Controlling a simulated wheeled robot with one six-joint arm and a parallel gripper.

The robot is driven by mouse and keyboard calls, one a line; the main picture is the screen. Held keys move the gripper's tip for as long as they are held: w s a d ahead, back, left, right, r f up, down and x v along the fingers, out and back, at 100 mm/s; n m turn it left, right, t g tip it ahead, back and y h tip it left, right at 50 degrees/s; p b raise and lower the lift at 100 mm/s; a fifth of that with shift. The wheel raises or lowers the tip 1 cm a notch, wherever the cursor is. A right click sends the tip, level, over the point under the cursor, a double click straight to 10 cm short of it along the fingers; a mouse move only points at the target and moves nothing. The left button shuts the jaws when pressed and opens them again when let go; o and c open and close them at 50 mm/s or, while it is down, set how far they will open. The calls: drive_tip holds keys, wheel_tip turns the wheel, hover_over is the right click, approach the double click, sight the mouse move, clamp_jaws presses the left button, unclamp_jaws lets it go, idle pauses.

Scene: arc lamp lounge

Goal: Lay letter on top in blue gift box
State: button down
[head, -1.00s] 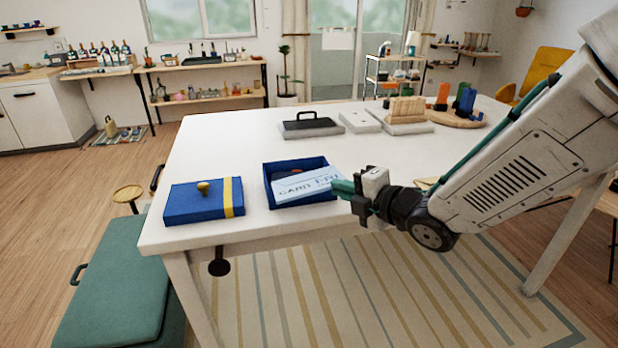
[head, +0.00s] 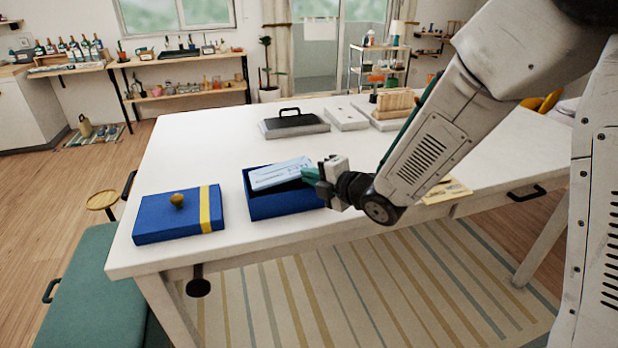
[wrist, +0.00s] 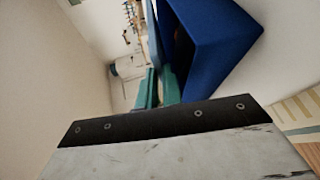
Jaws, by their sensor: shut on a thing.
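The letter (head: 280,174) is a pale blue-white sheet with faint print. It lies tilted over the open blue gift box (head: 285,204), mostly within its outline in the head view. My gripper (head: 311,178) is at the box's right end, shut on the letter's right edge. In the wrist view the green fingertips (wrist: 158,87) are beside the blue box wall (wrist: 215,45). The letter is not clear there. The box's lid (head: 180,214), blue with a yellow band and a gold knob, lies on the table to the left. What lies under the letter is mostly hidden.
The white table (head: 190,160) has free room behind the box. A grey case with a black handle (head: 293,124) and pale slabs (head: 346,118) stand farther back. A green bench (head: 85,285) is at the front left.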

drive_tip(key=shift+w+f, duration=0.1)
drive_tip(key=shift+f, duration=0.4)
drive_tip(key=shift+f, duration=0.2)
drive_tip(key=c, duration=1.8)
unclamp_jaws()
drive_tip(key=shift+c, duration=0.2)
